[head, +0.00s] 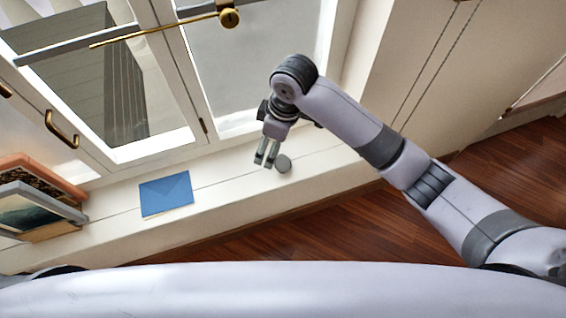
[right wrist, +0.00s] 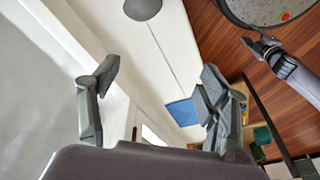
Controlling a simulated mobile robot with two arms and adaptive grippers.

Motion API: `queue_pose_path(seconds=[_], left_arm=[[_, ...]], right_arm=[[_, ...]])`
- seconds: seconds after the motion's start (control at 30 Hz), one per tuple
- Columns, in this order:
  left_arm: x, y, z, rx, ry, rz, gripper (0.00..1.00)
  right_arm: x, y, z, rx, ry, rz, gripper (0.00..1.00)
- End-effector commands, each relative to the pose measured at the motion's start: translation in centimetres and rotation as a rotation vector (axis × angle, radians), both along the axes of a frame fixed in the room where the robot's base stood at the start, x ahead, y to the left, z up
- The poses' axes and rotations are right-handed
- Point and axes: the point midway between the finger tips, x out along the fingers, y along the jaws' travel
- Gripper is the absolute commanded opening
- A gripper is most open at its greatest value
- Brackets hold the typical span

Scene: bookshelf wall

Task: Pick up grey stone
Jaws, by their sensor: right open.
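The grey stone (head: 283,163) is a small rounded grey piece lying on the white window sill. My right gripper (head: 264,163) is just left of it in the head view, fingers pointing down toward the sill. In the right wrist view the fingers (right wrist: 158,75) stand wide apart with nothing between them. There the stone (right wrist: 142,8) shows at the top edge, partly cut off, beyond the fingertips. I cannot tell the gripper's exact height above the sill.
A blue envelope (head: 166,195) lies on the sill (head: 225,190) to the left. Framed pictures (head: 40,200) stand at the far left. The window with its brass handle (head: 229,18) rises behind the sill. Wooden floor (head: 320,215) lies in front.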

Motion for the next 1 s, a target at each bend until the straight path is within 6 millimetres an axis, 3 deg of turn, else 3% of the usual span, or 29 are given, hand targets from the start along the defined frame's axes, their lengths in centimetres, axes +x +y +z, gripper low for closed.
queue_pose_path(seconds=[0.03, 0.2, 0.37, 0.47, 0.8, 1.0], left_arm=[[0.0, -0.1, -0.1, -0.001, 0.000, 0.000, 0.40], [0.0, -0.4, -0.3, -0.005, 0.000, 0.001, 0.40], [0.0, -0.6, -0.3, -0.007, 0.000, 0.000, 0.40], [0.0, -0.6, -0.4, -0.007, 0.001, -0.001, 0.40], [0.0, -0.6, -0.7, -0.007, 0.001, -0.002, 0.40], [0.0, -0.5, -0.8, -0.007, 0.001, -0.002, 0.40]], right_arm=[[0.8, -0.4, 1.2, -0.047, -0.013, 0.046, 0.70], [1.6, -1.9, 3.6, -0.170, -0.009, 0.147, 0.70], [1.8, -2.5, 4.2, -0.214, -0.004, 0.176, 0.70], [1.8, -2.6, 2.9, -0.217, -0.001, 0.179, 0.70], [1.8, -2.5, -4.4, -0.215, -0.002, 0.177, 0.70], [1.9, -2.5, -7.2, -0.214, -0.005, 0.177, 0.70]])
